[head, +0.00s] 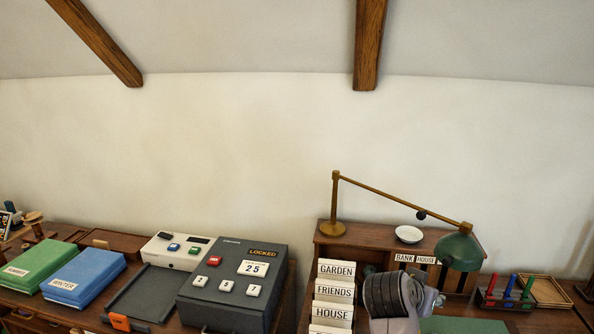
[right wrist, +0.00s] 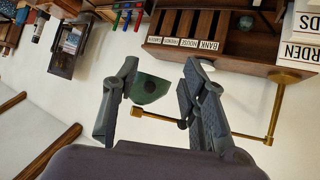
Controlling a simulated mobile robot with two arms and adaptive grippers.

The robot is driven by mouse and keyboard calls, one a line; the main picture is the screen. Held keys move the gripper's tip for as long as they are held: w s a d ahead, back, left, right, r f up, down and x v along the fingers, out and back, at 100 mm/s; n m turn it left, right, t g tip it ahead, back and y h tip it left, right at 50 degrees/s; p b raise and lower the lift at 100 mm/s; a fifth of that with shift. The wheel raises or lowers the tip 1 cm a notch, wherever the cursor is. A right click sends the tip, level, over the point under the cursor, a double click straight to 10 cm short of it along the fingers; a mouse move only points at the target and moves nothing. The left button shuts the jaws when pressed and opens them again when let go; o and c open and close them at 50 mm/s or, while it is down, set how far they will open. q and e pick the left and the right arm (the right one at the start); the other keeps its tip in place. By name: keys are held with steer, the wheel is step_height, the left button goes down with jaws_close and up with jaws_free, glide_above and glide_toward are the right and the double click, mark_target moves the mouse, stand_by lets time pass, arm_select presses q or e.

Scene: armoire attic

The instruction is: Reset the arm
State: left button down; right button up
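My right arm (head: 396,297) rises at the lower edge of the head view, in front of the desk and just right of the white cards. In the right wrist view, which is turned upside down, my right gripper (right wrist: 160,78) has its two fingers spread apart with nothing held between them. The green lamp shade (right wrist: 150,88) shows in the gap, behind the fingers. My left gripper is in neither view.
The green desk lamp (head: 460,250) overhangs the desk near my right arm. Name cards (head: 335,293) stand left of the arm. A grey lockbox marked LOCKED (head: 235,285) sits further left, beside blue (head: 85,278) and green (head: 40,264) boxes. Coloured pegs (head: 509,288) stand at right.

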steer(key=s+a+f+n+g+y, duration=0.1)
steer(key=s+f+n+y, duration=0.15)
steer(key=s+f, duration=0.5)
steer(key=s+a+f+n+y, duration=0.2)
steer(key=s+f+n, duration=0.2)
steer(key=s+f, duration=0.35)
steer(key=s+a+f+n+g+y, duration=0.1)
steer(key=s+a+f+n+y, duration=0.15)
steer(key=s, duration=0.55)
steer(key=s+a+f+n+g+y, duration=0.1)
steer(key=s+a+f+n, duration=0.15)
steer(key=s, duration=0.55)
step_height(320, 180, down, 27)
steer(key=s+a+g+b, duration=0.1)
steer(key=g+b, duration=0.1)
steer(key=s+d+f+g+b, duration=0.1)
steer(key=s+d+f, duration=0.2)
steer(key=s+f, duration=1.4)
step_height(320, 180, down, 2)
steer(key=shift+s+f, duration=0.1)
steer(key=shift+s, duration=0.05)
